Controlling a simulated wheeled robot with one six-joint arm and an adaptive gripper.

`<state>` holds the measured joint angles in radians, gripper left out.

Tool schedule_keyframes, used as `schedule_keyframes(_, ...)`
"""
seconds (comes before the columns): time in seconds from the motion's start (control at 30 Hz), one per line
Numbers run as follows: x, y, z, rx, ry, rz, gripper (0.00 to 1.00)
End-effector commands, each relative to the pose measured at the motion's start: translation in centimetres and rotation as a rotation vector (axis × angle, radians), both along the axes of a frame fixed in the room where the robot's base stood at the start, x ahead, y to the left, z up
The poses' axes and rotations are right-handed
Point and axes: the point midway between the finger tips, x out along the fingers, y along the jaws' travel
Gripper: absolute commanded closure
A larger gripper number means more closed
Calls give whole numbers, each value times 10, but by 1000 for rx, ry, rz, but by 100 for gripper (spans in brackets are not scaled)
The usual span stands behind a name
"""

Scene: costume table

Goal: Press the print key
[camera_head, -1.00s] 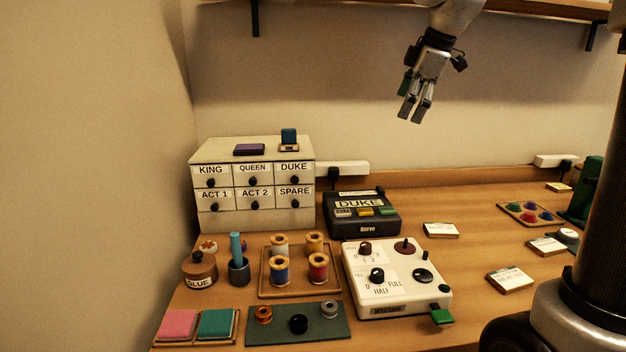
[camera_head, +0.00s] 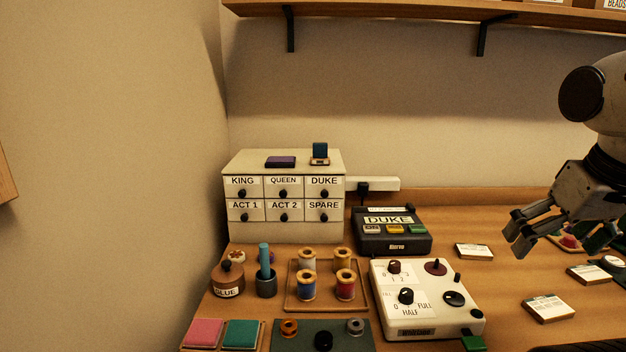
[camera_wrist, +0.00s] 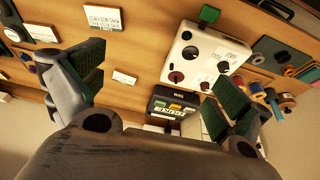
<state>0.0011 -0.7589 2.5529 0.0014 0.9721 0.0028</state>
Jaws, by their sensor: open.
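The dark label maker (camera_head: 395,245) stands on the table right of the drawer cabinet. Its display reads DUKE (camera_head: 388,220). Below the display is a row of keys: a pale one (camera_head: 372,229), a yellow one (camera_head: 395,230) and a green one (camera_head: 417,229); their lettering is too small to read surely. The label maker also shows upside down in the wrist view (camera_wrist: 172,117), between and beyond my fingers. My gripper (camera_head: 518,232) is open and empty, above the table to the right of the label maker, and touches nothing I can see.
A white control box (camera_head: 428,318) with knobs stands in front of the label maker. The labelled drawer cabinet (camera_head: 284,232) is at its left. A spool tray (camera_head: 318,304) lies front left. Small cards (camera_head: 474,251) lie at the right. Shelf brackets (camera_head: 482,38) hang above.

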Motion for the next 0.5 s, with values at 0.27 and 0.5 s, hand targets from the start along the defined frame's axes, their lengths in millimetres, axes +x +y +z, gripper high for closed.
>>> schedule_keyframes(0.27,0,0,0,0,0,1,46)
schedule_keyframes(0.5,0,0,0,1,1,1,89)
